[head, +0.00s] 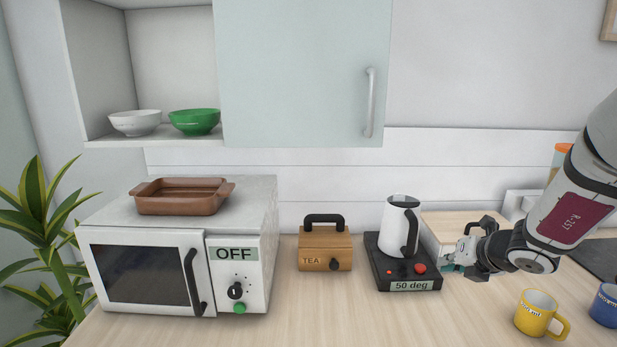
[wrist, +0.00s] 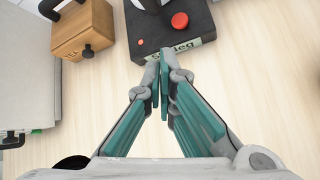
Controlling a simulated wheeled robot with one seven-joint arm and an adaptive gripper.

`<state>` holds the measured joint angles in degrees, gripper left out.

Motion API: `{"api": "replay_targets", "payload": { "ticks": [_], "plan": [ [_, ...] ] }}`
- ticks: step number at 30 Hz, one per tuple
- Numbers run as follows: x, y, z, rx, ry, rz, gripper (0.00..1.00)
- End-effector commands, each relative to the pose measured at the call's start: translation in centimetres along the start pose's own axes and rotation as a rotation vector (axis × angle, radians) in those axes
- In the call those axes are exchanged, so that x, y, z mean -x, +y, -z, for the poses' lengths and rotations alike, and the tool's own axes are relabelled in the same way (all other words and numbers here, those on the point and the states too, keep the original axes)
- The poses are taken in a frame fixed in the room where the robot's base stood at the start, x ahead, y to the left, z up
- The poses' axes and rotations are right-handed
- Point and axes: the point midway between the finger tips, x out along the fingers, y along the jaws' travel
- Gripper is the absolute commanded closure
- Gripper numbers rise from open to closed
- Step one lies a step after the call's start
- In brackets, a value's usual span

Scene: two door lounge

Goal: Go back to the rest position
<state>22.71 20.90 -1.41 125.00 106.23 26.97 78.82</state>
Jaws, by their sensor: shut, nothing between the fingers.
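My gripper (head: 450,262) is at the right in the head view, just right of the kettle base and above the counter. In the wrist view its teal-padded fingers (wrist: 160,85) are closed together with nothing between them. The fingertips point toward the kettle base (wrist: 200,38), which carries a red button and a label. My arm comes in from the right edge of the head view.
A white kettle (head: 395,228) stands on its black base (head: 405,275) reading "50 deg". Left are a TEA box (head: 325,248) and a microwave (head: 150,270) marked OFF, with a brown dish (head: 180,197) on top. Yellow (head: 534,314) and blue (head: 606,305) mugs stand front right. The front middle counter is clear.

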Motion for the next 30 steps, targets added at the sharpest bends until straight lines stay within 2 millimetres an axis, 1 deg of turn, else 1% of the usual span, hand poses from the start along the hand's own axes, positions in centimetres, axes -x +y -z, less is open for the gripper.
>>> {"api": "replay_targets", "payload": {
  "ticks": [1, 5, 8, 11, 14, 15, 17, 18, 20, 21, 23, 24, 26, 27, 30],
  "plan": [
    [0.6, 1.1, -0.1, 0.059, 0.001, -0.018, 1.00],
    [2.2, 4.0, -0.1, 0.252, 0.008, -0.067, 1.00],
    [3.9, 6.5, 0.3, 0.435, 0.014, -0.112, 1.00],
    [6.1, 9.5, 1.0, 0.666, 0.018, -0.167, 1.00],
    [9.1, 12.8, 2.5, 0.972, 0.020, -0.233, 1.00],
    [10.6, 14.1, 3.3, 1.116, 0.021, -0.262, 1.00],
    [12.8, 15.8, 4.9, 1.343, 0.023, -0.306, 1.00],
    [14.3, 16.7, 6.0, 1.494, 0.026, -0.334, 1.00],
    [16.5, 17.6, 7.7, 1.719, 0.031, -0.372, 1.00],
    [17.9, 18.0, 8.9, 1.866, 0.036, -0.396, 1.00],
    [19.9, 18.2, 10.6, 2.089, 0.047, -0.428, 1.00],
    [21.3, 18.2, 11.7, 2.234, 0.058, -0.448, 1.00],
    [23.2, 17.7, 13.2, 2.452, 0.079, -0.475, 1.00],
    [24.4, 17.3, 14.1, 2.595, 0.098, -0.489, 1.00],
    [27.1, 15.7, 15.9, 2.919, 0.163, -0.522, 1.00]
  ]
}}
